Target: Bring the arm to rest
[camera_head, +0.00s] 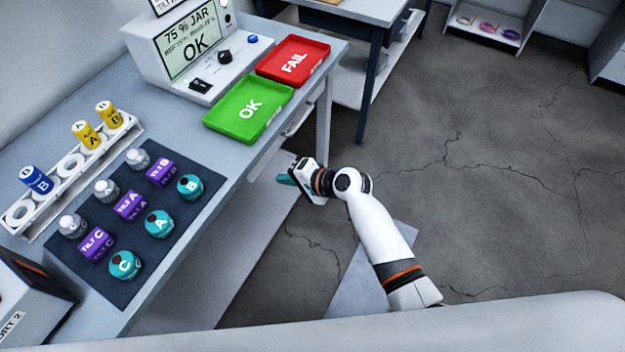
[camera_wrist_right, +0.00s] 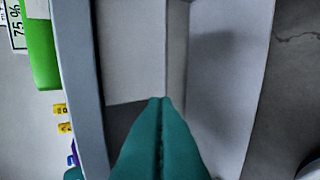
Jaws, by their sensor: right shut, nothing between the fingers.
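My right arm (camera_head: 380,228) reaches in from the lower right of the head view. Its gripper (camera_head: 284,179) is off the front edge of the workbench, over the lower shelf, and touches nothing. In the right wrist view the teal fingers (camera_wrist_right: 160,104) lie together along their length, shut with nothing between them. My left gripper is not in the head view.
The workbench (camera_head: 185,285) carries a dark mat (camera_head: 128,284) with several teal, purple and clear-grey pieces, and a white rack (camera_head: 43,226). A green OK tray (camera_head: 225,110) and red FAIL tray (camera_head: 310,70) lie near its front edge. The floor (camera_head: 490,170) at right is clear.

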